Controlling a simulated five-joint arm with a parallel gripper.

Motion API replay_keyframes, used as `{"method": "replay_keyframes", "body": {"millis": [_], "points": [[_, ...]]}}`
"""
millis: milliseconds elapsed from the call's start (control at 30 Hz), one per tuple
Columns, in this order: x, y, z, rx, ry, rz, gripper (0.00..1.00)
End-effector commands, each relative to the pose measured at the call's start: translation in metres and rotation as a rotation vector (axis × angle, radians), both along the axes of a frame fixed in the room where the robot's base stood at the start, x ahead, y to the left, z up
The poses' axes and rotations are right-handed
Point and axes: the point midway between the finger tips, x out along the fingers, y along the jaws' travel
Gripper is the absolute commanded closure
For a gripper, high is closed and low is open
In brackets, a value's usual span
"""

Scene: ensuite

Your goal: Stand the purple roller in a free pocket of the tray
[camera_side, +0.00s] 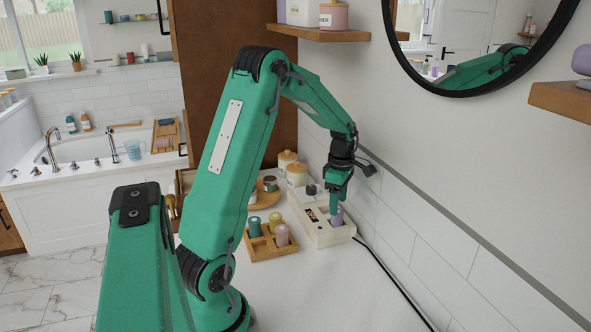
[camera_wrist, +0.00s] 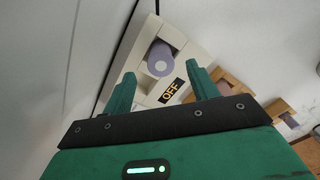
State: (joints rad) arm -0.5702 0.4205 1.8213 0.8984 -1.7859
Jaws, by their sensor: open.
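The purple roller (camera_side: 337,218) stands in a white box-shaped unit (camera_side: 322,236) beside the wall. In the wrist view the purple roller (camera_wrist: 161,60) shows its round end, near a label reading OFF. My gripper (camera_side: 337,198) points down at the roller. In the wrist view my gripper (camera_wrist: 163,80) is open, its fingers apart on either side of the roller's near side; I cannot tell whether they touch it. The wooden tray (camera_side: 262,254) is left of the unit and holds a teal, a yellow-green and a pink roller. Its front left pocket looks empty.
A round wooden board with jars (camera_side: 270,184) and lidded canisters (camera_side: 297,173) stand behind the tray and unit. A black cable (camera_side: 395,285) runs from the unit along the wall. The white counter in front is clear. A wooden shelf (camera_side: 320,34) hangs above.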

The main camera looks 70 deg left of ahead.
Motion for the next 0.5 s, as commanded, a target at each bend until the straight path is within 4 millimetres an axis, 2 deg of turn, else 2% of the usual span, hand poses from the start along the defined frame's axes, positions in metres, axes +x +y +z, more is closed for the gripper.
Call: {"method": "replay_keyframes", "body": {"millis": [300,500], "points": [[-0.001,-0.001,-0.036,-0.001,0.003,0.000,0.41],[-0.001,-0.001,-0.044,-0.001,0.001,0.000,0.41]]}}
